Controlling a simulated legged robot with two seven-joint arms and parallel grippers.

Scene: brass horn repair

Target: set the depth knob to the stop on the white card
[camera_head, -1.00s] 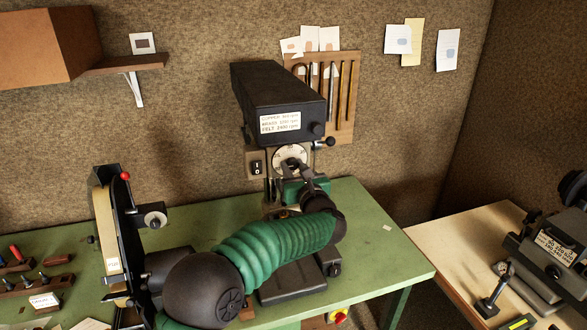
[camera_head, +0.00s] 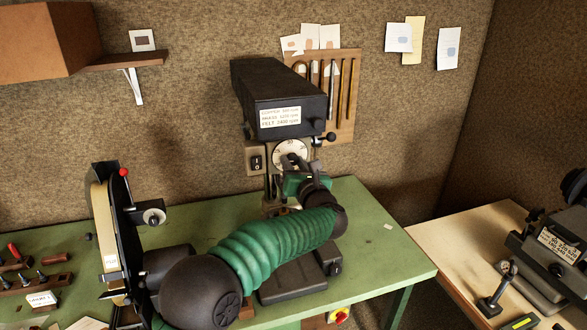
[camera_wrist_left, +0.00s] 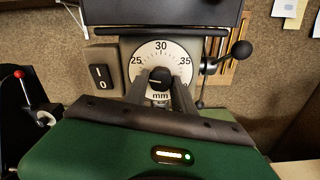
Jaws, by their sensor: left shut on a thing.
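The depth knob (camera_wrist_left: 160,79) is black and sits at the centre of a white round dial (camera_wrist_left: 160,52) marked 25, 30, 35 and mm. The dial also shows on the front of the drill press (camera_head: 290,149) in the head view. My left gripper (camera_wrist_left: 160,84) is shut on the knob, with one finger on each side, and comes at it from the front. In the head view my left gripper (camera_head: 292,162) covers the knob. The knob's exact pointer setting is too small to tell. Several white cards (camera_head: 398,38) hang on the wall; their writing is unreadable. My right gripper is not in view.
A lever with a black ball (camera_wrist_left: 241,48) stands right of the dial, and a switch (camera_wrist_left: 100,76) is on its left. A belt sander (camera_head: 112,235) stands left on the green bench (camera_head: 372,235). Another machine (camera_head: 550,245) is on the right table.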

